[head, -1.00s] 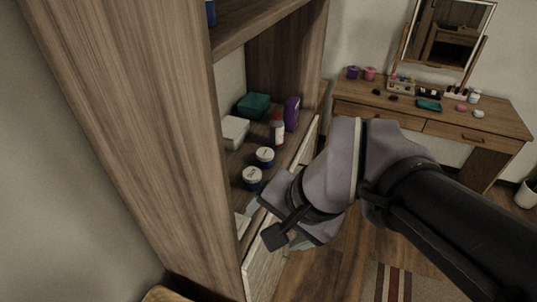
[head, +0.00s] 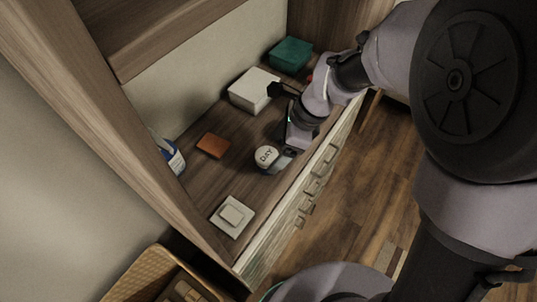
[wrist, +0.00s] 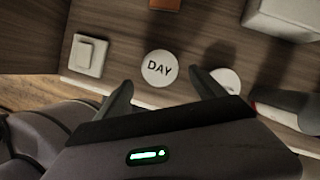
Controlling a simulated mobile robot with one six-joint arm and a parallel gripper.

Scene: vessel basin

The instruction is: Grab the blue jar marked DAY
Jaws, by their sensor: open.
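The jar marked DAY (head: 266,155) stands on the shelf with its white lid up. Its lid reads clearly in the wrist view (wrist: 159,68); little of its blue side shows. My gripper (wrist: 162,86) is open and empty, its two fingertips pointing toward the DAY jar, one to each side of it. In the head view my gripper (head: 285,157) is right beside the jar; contact cannot be told. A second white-lidded jar (wrist: 229,80) is close to the right finger in the wrist view and partly hidden by it; my arm hides it in the head view.
On the shelf (head: 205,175) are a white box (head: 253,90), a teal box (head: 290,54), an orange-brown block (head: 213,145), a white square item (head: 232,216) and a blue-and-white container (head: 170,155). A red-and-white item (wrist: 280,102) lies right of my gripper. A wicker basket (head: 150,272) stands below.

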